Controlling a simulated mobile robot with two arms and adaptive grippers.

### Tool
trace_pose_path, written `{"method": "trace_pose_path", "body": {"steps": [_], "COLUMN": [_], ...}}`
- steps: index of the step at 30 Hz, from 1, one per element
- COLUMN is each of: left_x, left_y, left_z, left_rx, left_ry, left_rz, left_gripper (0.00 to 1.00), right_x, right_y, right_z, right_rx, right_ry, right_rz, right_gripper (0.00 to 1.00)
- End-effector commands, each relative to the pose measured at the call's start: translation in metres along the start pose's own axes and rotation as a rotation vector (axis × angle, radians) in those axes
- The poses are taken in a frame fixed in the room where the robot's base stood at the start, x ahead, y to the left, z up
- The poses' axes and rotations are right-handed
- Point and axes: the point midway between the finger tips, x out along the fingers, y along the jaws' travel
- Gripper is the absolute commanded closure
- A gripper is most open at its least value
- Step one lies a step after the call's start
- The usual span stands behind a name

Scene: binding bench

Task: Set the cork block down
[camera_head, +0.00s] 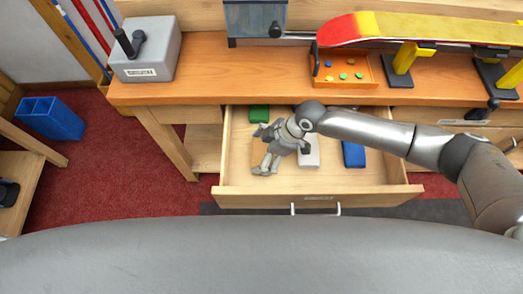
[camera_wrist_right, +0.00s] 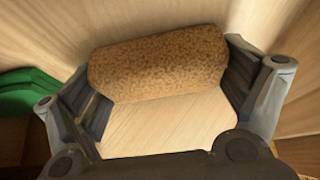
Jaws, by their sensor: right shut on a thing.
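The cork block (camera_wrist_right: 158,64) is brown and speckled. In the right wrist view it lies across between the two fingers of my right gripper (camera_head: 262,153), which is shut on it with a finger at each end. The gripper is over the left part of the open drawer (camera_head: 380,198). The pale wooden drawer floor shows beneath the block in the wrist view; I cannot tell whether the block touches it. In the head view the gripper mostly hides the block. My left gripper is not in view.
In the drawer are a green block (camera_head: 259,113), a pale grey block (camera_head: 309,154) and a blue block (camera_head: 353,154). The bench top (camera_head: 220,80) above holds a grey box (camera_head: 147,55), an orange tray (camera_head: 343,83) and a skateboard deck (camera_head: 430,25) on yellow supports.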

Motion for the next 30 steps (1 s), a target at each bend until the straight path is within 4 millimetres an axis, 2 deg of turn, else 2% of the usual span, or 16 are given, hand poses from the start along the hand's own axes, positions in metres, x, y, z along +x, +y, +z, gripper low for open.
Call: {"method": "trace_pose_path", "body": {"steps": [3, 13, 17, 20, 30], "left_x": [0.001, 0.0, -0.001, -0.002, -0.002], "left_y": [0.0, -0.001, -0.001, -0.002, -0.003], "left_z": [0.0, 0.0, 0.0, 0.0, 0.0], "left_rx": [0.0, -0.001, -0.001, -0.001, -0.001], "left_ry": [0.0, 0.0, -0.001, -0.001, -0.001], "left_rz": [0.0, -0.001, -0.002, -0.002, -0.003], "left_gripper": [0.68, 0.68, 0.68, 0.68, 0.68], "right_x": [0.001, 0.0, -0.008, -0.023, -0.095], "right_y": [0.0, 0.0, 0.001, 0.001, 0.001], "right_z": [0.001, 0.0, 0.0, -0.001, 0.0], "right_rx": [0.0, 0.0, 0.0, 0.0, 0.0], "right_ry": [-0.001, -0.001, -0.001, 0.0, -0.001], "right_rz": [-0.001, 0.0, 0.001, 0.002, 0.002], "right_gripper": [0.0, 0.0, 0.0, 0.0, 0.0]}}
